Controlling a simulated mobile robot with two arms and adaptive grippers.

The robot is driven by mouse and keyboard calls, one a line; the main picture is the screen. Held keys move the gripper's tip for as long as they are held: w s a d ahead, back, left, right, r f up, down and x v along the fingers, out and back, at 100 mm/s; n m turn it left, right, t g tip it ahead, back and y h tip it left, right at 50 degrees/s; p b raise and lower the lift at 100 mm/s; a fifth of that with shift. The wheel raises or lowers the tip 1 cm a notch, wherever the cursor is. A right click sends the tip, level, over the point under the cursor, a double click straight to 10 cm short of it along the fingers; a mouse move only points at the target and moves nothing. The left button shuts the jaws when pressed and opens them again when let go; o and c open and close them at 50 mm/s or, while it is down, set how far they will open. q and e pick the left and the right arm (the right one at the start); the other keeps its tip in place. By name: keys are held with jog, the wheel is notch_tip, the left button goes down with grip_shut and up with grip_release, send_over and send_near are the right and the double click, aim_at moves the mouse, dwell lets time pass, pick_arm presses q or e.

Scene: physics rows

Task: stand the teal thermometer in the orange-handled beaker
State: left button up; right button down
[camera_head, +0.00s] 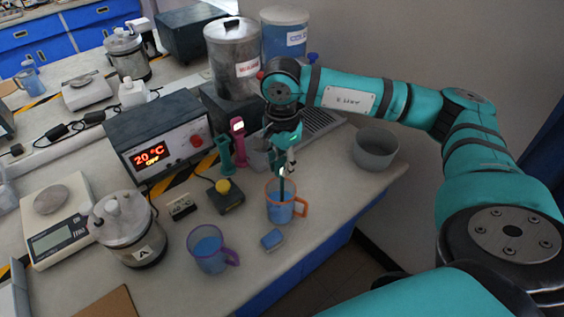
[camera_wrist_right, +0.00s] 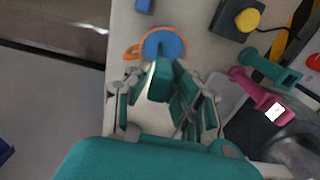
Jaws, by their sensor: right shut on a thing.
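The orange-handled beaker (camera_head: 279,213) stands upright on the bench near its front edge, with blue contents. It also shows in the wrist view (camera_wrist_right: 176,45), its orange handle to the left. My right gripper (camera_head: 284,146) is above the beaker, shut on the teal thermometer (camera_wrist_right: 160,82). The thermometer's dark lower part (camera_head: 282,187) points down and overlaps the beaker's mouth in the head view. How deep it reaches, and whether it touches the bottom, I cannot tell. My left gripper is not in view.
A purple-handled beaker (camera_head: 207,254) and a small blue block (camera_head: 272,239) stand nearby. A teal device (camera_head: 225,156) and a pink device (camera_head: 239,146) stand behind, left of my gripper. A grey bowl (camera_head: 375,150) is at the right. A yellow-knobbed box (camera_head: 228,199) is left of the beaker.

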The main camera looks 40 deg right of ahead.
jog(key=shift+f, duration=0.25)
jog(key=c, duration=1.1)
grip_release()
jog(key=shift+r, duration=0.15)
notch_tip(320, 180, up, 12)
jog(key=shift+f, duration=0.15)
